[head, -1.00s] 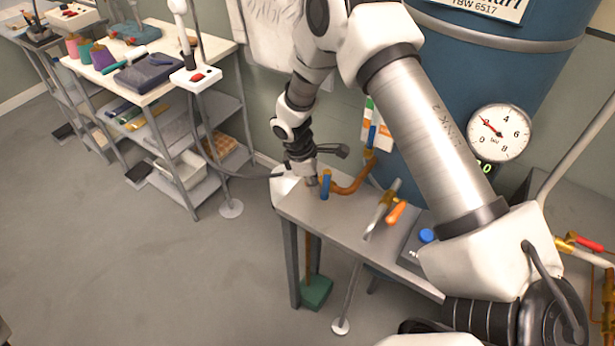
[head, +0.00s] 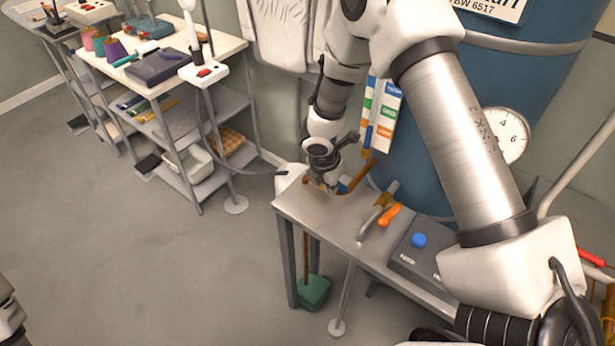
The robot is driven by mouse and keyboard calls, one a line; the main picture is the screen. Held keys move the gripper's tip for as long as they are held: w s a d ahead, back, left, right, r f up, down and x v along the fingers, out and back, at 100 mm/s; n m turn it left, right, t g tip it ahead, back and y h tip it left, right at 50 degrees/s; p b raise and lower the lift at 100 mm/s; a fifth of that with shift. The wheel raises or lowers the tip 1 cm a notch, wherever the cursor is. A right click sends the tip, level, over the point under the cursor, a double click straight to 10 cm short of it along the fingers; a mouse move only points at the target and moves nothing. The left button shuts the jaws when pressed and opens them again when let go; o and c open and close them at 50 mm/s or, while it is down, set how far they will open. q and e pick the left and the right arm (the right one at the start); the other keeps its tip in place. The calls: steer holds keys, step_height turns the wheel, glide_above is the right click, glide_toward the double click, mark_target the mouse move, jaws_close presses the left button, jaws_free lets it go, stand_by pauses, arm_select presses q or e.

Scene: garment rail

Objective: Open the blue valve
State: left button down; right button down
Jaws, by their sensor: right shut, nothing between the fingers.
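The right gripper is shut and empty, pointing down close to the handle. I cannot tell whether it touches the handle, and the gripper hides how far the handle is turned.
An orange valve handle (head: 389,215) and a dark box with a blue button (head: 419,240) are on the bench (head: 318,208). A colour-coded label card (head: 382,115) hangs behind. The blue tank (head: 440,120) stands at the back. The floor at left is clear.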

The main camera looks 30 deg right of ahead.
steer(key=shift+d+n, duration=0.15)
steer(key=shift+n, duration=0.25)
arm_select(q)
steer(key=shift+s+d+f, duration=0.1)
steer(key=shift+d+f, duration=0.1)
steer(key=shift+d, duration=0.3)
arm_select(e)
steer(key=shift+d, duration=0.35)
